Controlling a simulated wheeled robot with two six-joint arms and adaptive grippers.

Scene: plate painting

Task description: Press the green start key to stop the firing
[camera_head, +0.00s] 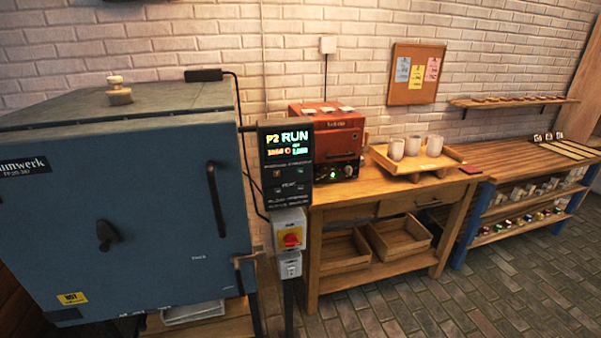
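A black controller panel (286,203) is fixed at the right side of the large blue kiln (140,250). Its lit display (287,143) reads "P2 RUN" in green, with smaller orange figures below that I cannot read surely. Small dark keys with faint marks sit under the display. They are too small to tell which one is the green start key. The kiln door appears shut. Neither of my grippers is in view.
A red and yellow switch (291,239) is below the panel. To its right, a wooden table (385,190) holds a small red kiln (335,145) and a tray (445,161) with 3 cups. A slatted bench (510,160) stands further right. The brick floor in front is clear.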

